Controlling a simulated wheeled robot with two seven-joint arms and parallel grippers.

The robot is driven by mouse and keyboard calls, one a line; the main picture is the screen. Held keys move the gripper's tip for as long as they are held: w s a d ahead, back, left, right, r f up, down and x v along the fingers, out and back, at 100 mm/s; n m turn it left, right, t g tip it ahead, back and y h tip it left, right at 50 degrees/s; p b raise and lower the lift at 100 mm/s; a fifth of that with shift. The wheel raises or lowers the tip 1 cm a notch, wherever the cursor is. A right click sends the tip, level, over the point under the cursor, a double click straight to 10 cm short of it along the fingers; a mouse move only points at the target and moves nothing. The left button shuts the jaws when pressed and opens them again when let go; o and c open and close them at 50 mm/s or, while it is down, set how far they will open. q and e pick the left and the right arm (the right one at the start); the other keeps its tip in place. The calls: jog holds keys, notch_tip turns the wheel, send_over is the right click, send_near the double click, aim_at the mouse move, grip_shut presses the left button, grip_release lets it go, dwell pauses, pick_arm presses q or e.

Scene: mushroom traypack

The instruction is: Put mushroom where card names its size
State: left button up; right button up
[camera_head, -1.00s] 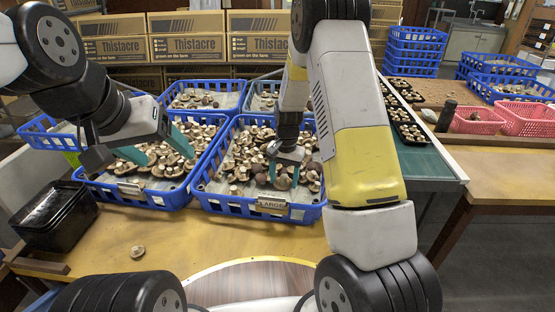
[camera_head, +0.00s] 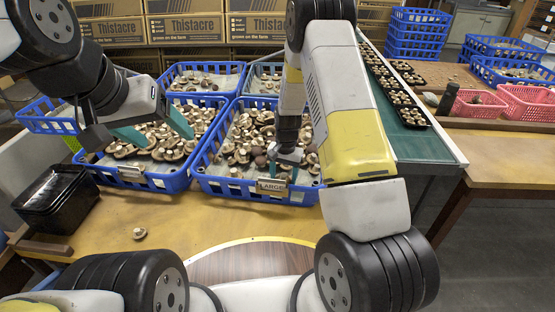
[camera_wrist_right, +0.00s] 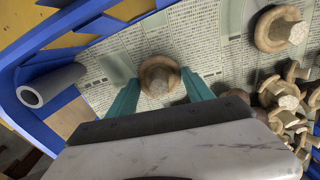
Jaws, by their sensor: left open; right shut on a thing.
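A pale brown mushroom (camera_wrist_right: 158,77) sits between the teal fingers of my right gripper (camera_wrist_right: 160,92) in the right wrist view, over printed paper. In the head view this gripper (camera_head: 284,170) is inside the right front blue crate (camera_head: 228,188), near its front wall. A card (camera_head: 271,186) on that wall reads LARGE. My left gripper (camera_head: 155,128) is open and empty over the left front blue crate (camera_head: 150,182). That crate holds many mushrooms, and its front card (camera_head: 131,172) is too small to read. A loose mushroom (camera_head: 139,233) lies on the table.
More blue crates (camera_head: 205,70) stand behind the front pair. Black trays (camera_head: 52,200) are stacked at left. Mushroom-filled trays (camera_head: 400,100) line the green surface at right. Pink baskets (camera_head: 480,105) stand farther right. The wooden table (camera_head: 200,220) is mostly clear in front of the crates.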

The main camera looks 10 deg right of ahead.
jog(key=o, duration=1)
jog(key=r, duration=0.7)
jog(key=shift+d+r, duration=0.2)
jog(key=shift+r, duration=0.2)
